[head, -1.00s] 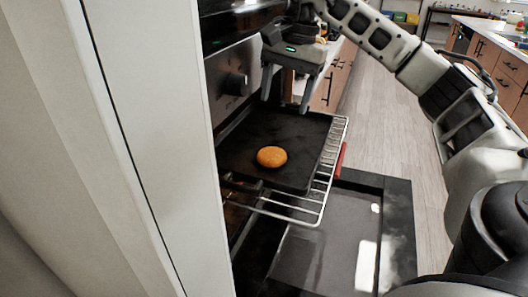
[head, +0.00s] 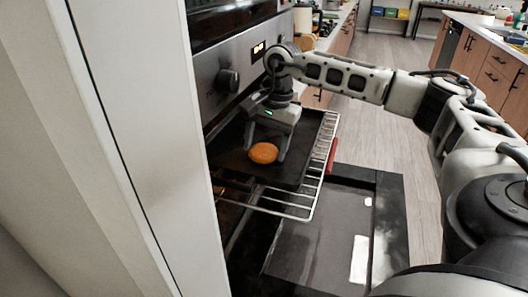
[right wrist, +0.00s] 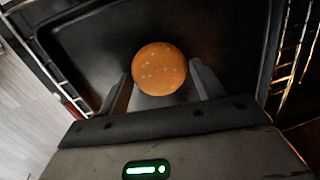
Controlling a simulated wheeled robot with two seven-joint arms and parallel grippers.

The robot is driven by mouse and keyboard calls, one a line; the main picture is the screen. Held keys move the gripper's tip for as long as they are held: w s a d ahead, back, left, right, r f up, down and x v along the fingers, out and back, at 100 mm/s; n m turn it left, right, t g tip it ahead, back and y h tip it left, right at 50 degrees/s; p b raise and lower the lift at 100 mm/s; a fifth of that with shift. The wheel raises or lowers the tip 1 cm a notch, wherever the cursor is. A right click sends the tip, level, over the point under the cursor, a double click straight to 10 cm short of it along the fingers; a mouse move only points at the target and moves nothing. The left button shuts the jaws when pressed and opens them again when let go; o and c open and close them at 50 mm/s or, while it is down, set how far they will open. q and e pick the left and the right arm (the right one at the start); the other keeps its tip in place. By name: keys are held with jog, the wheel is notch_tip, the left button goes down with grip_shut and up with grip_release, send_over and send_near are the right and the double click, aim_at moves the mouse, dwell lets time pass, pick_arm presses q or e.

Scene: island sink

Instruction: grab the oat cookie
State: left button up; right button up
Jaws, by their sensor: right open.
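The oat cookie (head: 263,153) is round and golden brown. It lies on a dark baking tray (head: 227,158) on the pulled-out oven rack. My right gripper (head: 264,154) is open and points down at the tray, with its fingers on either side of the cookie in the head view. In the right wrist view the cookie (right wrist: 160,69) sits just beyond and between the two spread fingertips (right wrist: 160,78). I cannot tell whether the fingers touch it. My left gripper is not in view.
The wire oven rack (head: 311,184) sticks out past the tray. The oven's front panel with a knob (head: 228,80) stands behind it. The lowered oven door (head: 320,235) is below. A tall white panel (head: 150,150) closes off the left. Wooden floor lies open at the right.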

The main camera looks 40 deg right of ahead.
jog(key=shift+s+a+f, duration=0.1)
jog(key=shift+s+f, duration=0.05)
jog(key=shift+f, duration=0.1)
jog(key=c, duration=0.6)
jog(key=shift+r, duration=0.1)
